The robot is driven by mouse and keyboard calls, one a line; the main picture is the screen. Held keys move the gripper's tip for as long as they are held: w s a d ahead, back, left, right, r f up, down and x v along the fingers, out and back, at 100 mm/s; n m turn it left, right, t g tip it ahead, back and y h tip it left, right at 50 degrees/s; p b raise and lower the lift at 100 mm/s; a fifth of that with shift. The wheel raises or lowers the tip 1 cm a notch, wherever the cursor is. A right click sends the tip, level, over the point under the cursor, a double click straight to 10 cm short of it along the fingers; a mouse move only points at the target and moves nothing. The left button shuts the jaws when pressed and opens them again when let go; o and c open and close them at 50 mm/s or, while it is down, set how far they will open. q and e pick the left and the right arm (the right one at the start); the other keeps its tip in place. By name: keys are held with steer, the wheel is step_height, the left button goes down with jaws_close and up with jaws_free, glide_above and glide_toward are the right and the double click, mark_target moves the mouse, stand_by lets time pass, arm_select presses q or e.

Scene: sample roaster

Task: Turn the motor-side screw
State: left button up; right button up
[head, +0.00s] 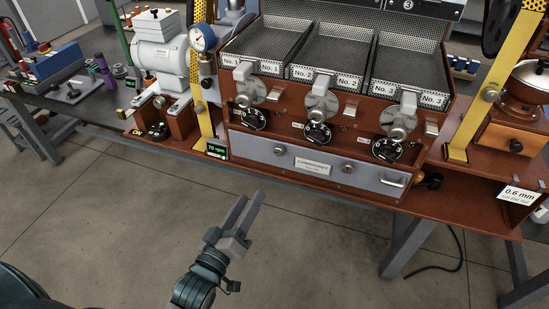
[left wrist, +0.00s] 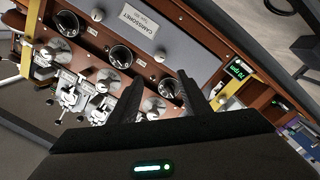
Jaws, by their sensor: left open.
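A grey motor (head: 160,52) stands on brown supports at the left end of the roaster. Small round metal screw heads sit on the grey front panel (head: 250,145): a left one (head: 279,151), on the motor's side, and a right one (head: 348,168). The left one seems to show in the left wrist view (left wrist: 160,57). I cannot tell for sure which one the task names. My left gripper (head: 249,202) is open and empty, in front of and below the panel, apart from it. Its two fingers (left wrist: 160,88) point toward the machine in the left wrist view. My right gripper does not show.
Black dials (head: 317,134) and lever handles (head: 321,104) stick out above the panel. A 70 rpm display (head: 217,151) sits left of it, and a drawer handle (head: 393,181) at its right. Yellow belt guards (head: 203,80) flank the machine. The floor space in front is clear.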

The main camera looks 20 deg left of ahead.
mark_target(278, 153)
arm_select(q)
steer(key=shift+w, duration=0.1)
steer(key=w, duration=0.5)
steer(key=w+d+p, duration=0.1)
steer(key=w, duration=0.9)
steer(key=shift+w+d+p, duration=0.25)
steer(key=shift+w+p, duration=0.05)
steer(key=shift+w, duration=0.65)
steer(key=shift+w+d, duration=0.1)
steer(key=shift+w, duration=0.05)
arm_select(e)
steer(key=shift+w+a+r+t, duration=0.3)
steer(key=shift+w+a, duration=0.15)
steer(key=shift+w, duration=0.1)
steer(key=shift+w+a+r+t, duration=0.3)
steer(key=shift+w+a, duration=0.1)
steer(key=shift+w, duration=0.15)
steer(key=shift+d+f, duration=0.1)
